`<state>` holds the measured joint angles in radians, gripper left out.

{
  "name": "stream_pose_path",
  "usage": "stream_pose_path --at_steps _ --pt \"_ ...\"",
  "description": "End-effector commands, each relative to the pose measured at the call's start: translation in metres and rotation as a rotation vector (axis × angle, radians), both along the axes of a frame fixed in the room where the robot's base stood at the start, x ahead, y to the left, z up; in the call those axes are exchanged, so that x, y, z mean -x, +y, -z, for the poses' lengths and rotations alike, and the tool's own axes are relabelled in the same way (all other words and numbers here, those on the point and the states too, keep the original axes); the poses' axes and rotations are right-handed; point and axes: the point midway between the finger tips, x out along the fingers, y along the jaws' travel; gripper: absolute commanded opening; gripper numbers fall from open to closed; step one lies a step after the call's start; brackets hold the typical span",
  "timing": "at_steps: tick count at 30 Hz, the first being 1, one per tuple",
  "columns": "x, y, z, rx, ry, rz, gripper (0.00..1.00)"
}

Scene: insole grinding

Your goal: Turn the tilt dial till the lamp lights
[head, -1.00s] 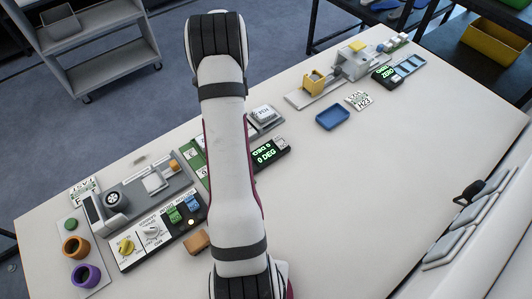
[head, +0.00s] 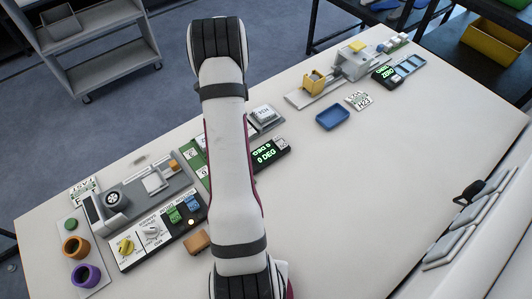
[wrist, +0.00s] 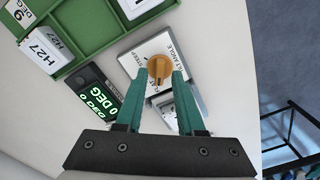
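The tilt dial is an orange-brown knob (wrist: 159,68) on a white plate (wrist: 143,50) printed TILT ANGLE, FLAT and STEEP, in the wrist view. My gripper (wrist: 160,74) has its teal fingers on either side of the knob. A small gap shows beside the knob, so the fingers look open around it. A black display (wrist: 103,100) next to the plate reads 0 DEG in green; it also shows in the head view (head: 268,155). My arm hides the dial in the head view. I cannot pick out the dial's lamp for certain.
In the head view, a control panel (head: 130,262) with a yellow knob and a glowing white spot is at left. A blue tray (head: 332,117) stands right of my arm.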

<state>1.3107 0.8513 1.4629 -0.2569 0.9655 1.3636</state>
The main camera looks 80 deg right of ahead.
Motion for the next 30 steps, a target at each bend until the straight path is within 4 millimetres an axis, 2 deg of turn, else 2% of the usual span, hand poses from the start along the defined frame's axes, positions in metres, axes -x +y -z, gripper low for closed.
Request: stream_pose_path --at_steps 18,29,30 --pt "0.0 0.0 0.016 -0.001 -0.001 0.001 0.38" --pt "0.0 0.0 0.013 0.0 0.0 0.001 0.38" --pt "0.0 0.0 0.013 0.0 0.0 0.001 0.32"
